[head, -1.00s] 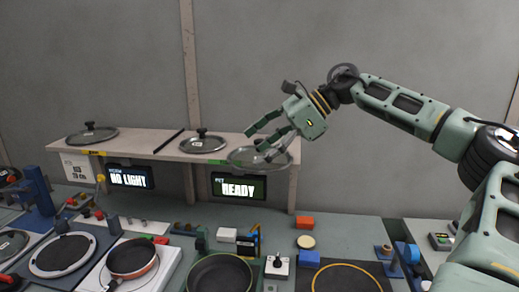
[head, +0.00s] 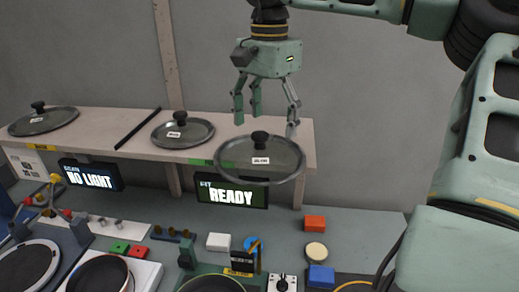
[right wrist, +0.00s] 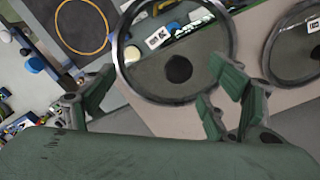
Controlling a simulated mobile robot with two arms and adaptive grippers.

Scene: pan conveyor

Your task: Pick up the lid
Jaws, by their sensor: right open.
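A glass lid (head: 235,163) with a dark rim and black knob lies at the right end of the shelf, its near side reaching past the shelf's front edge. My right gripper (head: 266,115) is open and empty, pointing down above this lid with its fingers apart around the area over the knob. In the right wrist view the lid (right wrist: 150,75) and its knob show beyond the spread fingers (right wrist: 165,85), with a gap between. Two similar lids lie further left on the shelf, one in the middle (head: 200,135) and one at the left end (head: 60,120). My left gripper is not seen.
The wooden shelf (head: 110,148) carries a black bar (head: 138,128) between the left two lids. Below hang READY (head: 232,192) and NO LIGHT (head: 92,174) signs. The bench holds pans, an orange block (head: 315,223) and a blue block (head: 320,277). The wall stands behind.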

